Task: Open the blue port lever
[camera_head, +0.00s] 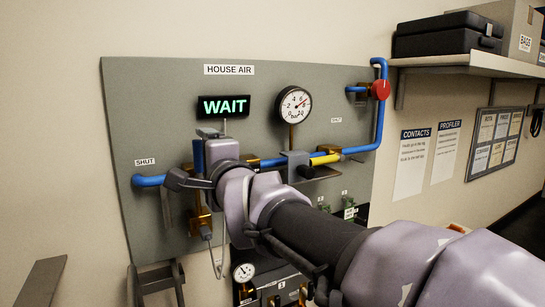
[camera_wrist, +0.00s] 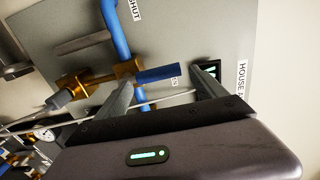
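The blue port lever (camera_head: 198,155) stands upright on the grey panel, left of the WAIT display, partly hidden by my wrist. In the wrist view the blue lever (camera_wrist: 158,75) sticks out from a brass valve fitting (camera_wrist: 126,68) on the blue pipe. My gripper (camera_wrist: 162,79) is open, with one finger on each side of the lever. It faces the panel in the head view (camera_head: 190,158). I see gaps between the lever and both fingers; whether the fingertips reach past it in depth I cannot tell.
The panel (camera_head: 150,100) carries a lit WAIT display (camera_head: 224,106), a pressure gauge (camera_head: 294,104), a red knob (camera_head: 380,90) and a yellow pipe section (camera_head: 325,159). A SHUT label (camera_head: 145,162) is at left. A shelf (camera_head: 475,62) with cases juts out at upper right.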

